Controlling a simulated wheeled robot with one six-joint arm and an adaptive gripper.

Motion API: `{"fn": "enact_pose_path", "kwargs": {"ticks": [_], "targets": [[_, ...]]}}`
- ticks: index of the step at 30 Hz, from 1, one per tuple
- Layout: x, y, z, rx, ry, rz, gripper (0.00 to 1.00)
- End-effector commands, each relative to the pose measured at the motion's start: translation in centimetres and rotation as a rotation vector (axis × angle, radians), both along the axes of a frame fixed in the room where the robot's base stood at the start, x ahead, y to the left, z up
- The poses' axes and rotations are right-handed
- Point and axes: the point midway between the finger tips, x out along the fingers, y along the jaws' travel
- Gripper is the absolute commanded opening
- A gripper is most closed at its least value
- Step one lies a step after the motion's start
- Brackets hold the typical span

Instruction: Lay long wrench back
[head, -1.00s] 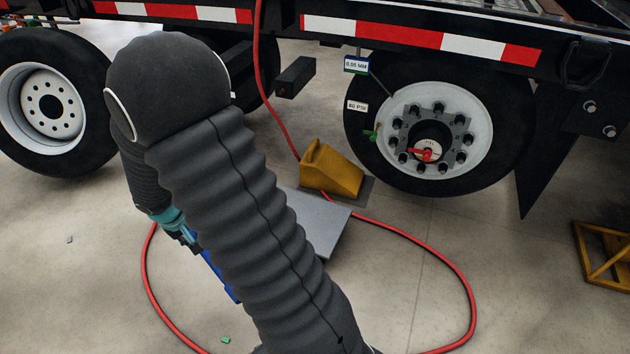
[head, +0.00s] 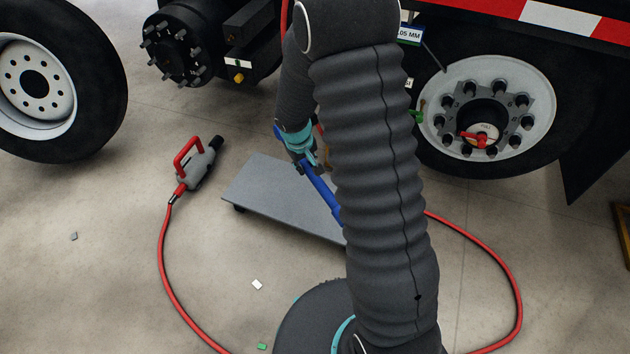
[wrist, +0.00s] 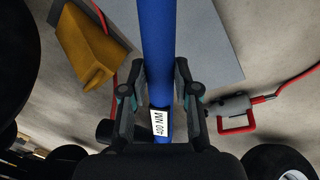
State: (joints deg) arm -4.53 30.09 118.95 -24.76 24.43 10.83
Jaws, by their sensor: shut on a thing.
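The long wrench is a blue bar; part of it (head: 320,189) shows in the head view, sloping down to the right behind my arm. In the wrist view the blue wrench (wrist: 157,50) runs up from between the fingers, with a white "400 NM" label near the grip. My gripper (head: 303,158) is shut on the wrench, and its fingers (wrist: 159,98) flank the bar in the wrist view. A grey low platform (head: 262,195) on casters lies under the wrench in the head view; I cannot tell if they touch. The wrench's lower end is hidden by my arm.
A red-handled grey air tool (head: 200,165) lies left of the platform, with a red hose (head: 163,255) looping over the floor. A yellow wheel chock (wrist: 95,55) shows in the wrist view. A loose wheel (head: 50,95) stands left; a mounted wheel (head: 485,105) stands right.

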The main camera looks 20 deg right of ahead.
Motion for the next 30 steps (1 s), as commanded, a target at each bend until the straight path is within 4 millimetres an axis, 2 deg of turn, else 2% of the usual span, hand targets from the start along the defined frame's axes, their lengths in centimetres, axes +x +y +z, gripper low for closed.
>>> {"fn": "enact_pose_path", "kwargs": {"ticks": [1,9,15,21,30], "targets": [[0.6,-0.5,-1.9,-0.004,0.014,0.06,0.0],[3.4,-1.9,-9.4,-0.029,0.063,0.462,0.0],[4.8,-2.4,-13.9,-0.052,0.08,0.711,0.0],[5.4,-2.6,-16.1,-0.067,0.087,0.843,0.0],[5.5,-2.6,-16.4,-0.071,0.087,0.869,0.0]]}}
